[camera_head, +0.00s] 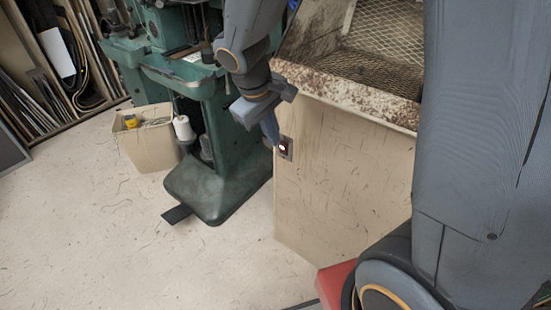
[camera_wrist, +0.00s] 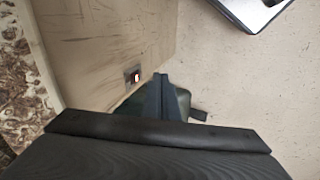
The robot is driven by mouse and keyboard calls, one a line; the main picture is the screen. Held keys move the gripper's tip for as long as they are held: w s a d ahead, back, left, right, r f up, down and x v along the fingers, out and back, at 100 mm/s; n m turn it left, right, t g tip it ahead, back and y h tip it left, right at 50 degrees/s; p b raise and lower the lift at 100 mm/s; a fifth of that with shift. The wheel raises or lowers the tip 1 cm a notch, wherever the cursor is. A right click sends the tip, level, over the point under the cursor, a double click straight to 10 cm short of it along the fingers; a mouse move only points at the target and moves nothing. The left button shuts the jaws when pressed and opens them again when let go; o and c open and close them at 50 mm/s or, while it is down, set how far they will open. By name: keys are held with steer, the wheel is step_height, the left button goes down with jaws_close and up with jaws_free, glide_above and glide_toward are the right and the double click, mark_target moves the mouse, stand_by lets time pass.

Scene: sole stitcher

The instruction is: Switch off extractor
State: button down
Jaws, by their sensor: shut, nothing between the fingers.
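The extractor (camera_head: 345,170) is a beige cabinet with a dirty, speckled rim and a wire-mesh top. Its switch (camera_head: 285,148) is a small dark plate with a red and white rocker on the front panel, near the left edge. In the wrist view the switch (camera_wrist: 136,77) shows on the beige panel, just left of the fingertips. My gripper (camera_head: 275,142) is shut and empty, pointing down beside the switch. In the wrist view my gripper (camera_wrist: 160,80) has its fingers together. I cannot tell whether the fingertips touch the switch.
A green stitching machine (camera_head: 205,150) with a black pedal (camera_head: 177,214) stands left of the extractor. A beige bin (camera_head: 148,147) is beside it. A shelf of sheets stands at far left. The floor in front is clear.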

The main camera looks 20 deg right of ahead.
mark_target(282, 149)
steer(key=w+a+f+n+t+h+b, duration=0.1)
steer(key=w+a+f+b, duration=0.1)
steer(key=w+f+b, duration=0.2)
steer(key=shift+w+f+n, duration=0.3)
steer(key=shift+w, duration=0.55)
steer(key=shift+a, duration=0.1)
steer(key=w+d+f+b, duration=0.1)
steer(key=w+d+f, duration=0.3)
steer(key=d+f, duration=0.2)
steer(key=shift+x, duration=1.4)
steer(key=shift+a, duration=0.15)
